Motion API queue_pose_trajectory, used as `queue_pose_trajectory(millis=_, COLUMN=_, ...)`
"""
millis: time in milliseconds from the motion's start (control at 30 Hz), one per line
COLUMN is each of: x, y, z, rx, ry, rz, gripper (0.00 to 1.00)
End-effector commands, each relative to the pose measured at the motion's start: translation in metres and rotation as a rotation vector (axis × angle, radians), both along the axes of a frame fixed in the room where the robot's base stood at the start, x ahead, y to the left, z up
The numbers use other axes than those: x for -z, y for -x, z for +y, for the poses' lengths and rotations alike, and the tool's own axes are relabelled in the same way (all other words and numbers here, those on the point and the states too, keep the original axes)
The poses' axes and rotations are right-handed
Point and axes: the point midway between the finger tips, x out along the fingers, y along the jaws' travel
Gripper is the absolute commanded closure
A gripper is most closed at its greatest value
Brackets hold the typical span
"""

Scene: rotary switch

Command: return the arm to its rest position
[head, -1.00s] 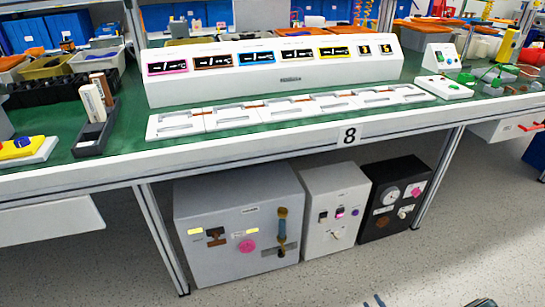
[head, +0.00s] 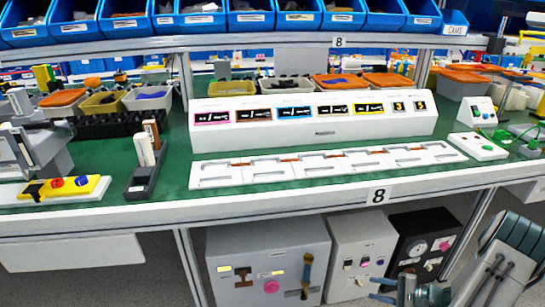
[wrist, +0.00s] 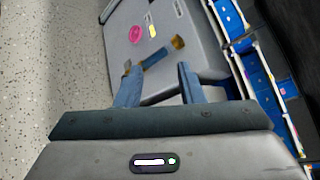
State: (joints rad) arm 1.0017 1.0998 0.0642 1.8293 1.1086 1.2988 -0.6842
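My gripper (head: 374,290) shows at the lower right of the head view, in front of the cabinets under the bench. My dark arm extends from it to the right edge. In the wrist view the two blue fingers (wrist: 158,80) stand apart with nothing between their tips. The grey cabinet (wrist: 185,18) lies beyond the fingers there; how far away is hard to tell. The black cabinet (head: 445,226) is partly hidden behind my arm.
The grey cabinet (head: 240,235) with a blue-and-brown handle (head: 306,272) stands at the left under the bench. The bench front edge (head: 270,213) runs above the cabinets. A white console (head: 310,130) and trays stand on the green top. Speckled floor (wrist: 45,60) is clear at left.

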Motion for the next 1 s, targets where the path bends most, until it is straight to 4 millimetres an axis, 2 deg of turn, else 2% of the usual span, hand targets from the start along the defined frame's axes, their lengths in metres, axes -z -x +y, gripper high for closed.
queue_pose_trajectory(millis=33, x=-0.034, y=-0.004, z=0.012, rx=-0.063, ry=0.039, rz=0.011, gripper=0.65)
queue_pose_trajectory(millis=200, x=-0.107, y=-0.006, z=0.049, rx=-0.249, ry=0.165, rz=0.059, gripper=0.65)
queue_pose_trajectory(millis=400, x=-0.188, y=0.002, z=0.092, rx=-0.440, ry=0.337, rz=0.099, gripper=0.65)
queue_pose_trajectory(millis=700, x=-0.298, y=0.032, z=0.147, rx=-0.670, ry=0.631, rz=0.112, gripper=0.65)
queue_pose_trajectory(millis=1000, x=-0.395, y=0.073, z=0.187, rx=-0.819, ry=0.950, rz=0.055, gripper=0.65)
